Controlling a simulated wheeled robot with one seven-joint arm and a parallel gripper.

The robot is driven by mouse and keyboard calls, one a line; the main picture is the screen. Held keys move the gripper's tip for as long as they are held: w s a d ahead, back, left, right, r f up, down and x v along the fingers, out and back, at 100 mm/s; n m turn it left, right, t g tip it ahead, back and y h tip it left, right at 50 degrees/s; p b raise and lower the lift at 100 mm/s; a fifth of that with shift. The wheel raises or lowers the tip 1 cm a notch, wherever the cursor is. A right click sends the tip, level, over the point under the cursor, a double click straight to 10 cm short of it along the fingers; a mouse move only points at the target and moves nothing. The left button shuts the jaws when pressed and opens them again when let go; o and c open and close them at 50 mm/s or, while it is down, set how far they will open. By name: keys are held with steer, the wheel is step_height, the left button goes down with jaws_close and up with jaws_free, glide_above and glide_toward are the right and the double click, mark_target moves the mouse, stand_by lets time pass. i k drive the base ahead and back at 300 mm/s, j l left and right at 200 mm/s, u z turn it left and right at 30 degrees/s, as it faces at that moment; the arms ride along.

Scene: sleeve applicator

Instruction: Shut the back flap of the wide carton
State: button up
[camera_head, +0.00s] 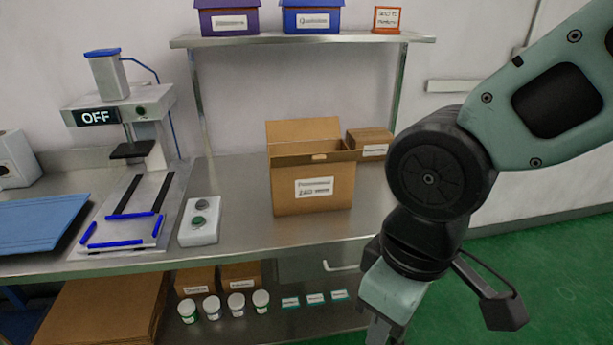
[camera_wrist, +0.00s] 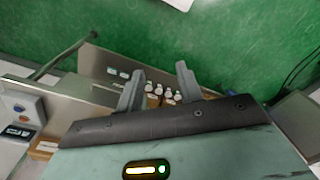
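The wide carton (camera_head: 285,200) is a brown box with a white label on its front. It stands upright on the steel bench in the head view. Its back flap (camera_head: 303,131) stands up, slightly tilted, along the rear of the carton's top. How the other flaps lie is hard to make out. My gripper (camera_head: 384,336) hangs low, in front of the bench and right of the carton, partly cut off by the picture's lower edge. In the wrist view my gripper (camera_wrist: 158,72) has its two fingers apart with nothing between them. The carton is not clearly seen there.
A smaller brown box (camera_head: 371,144) sits behind the carton's right side. A button box (camera_head: 199,222) and a press showing OFF (camera_head: 96,117) stand left. A shelf (camera_head: 300,39) with boxes hangs above. Jars (camera_head: 237,304) stand below.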

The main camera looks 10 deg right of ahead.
mark_target(285, 130)
steer(key=i+l, duration=1.15)
steer(key=i, duration=0.2)
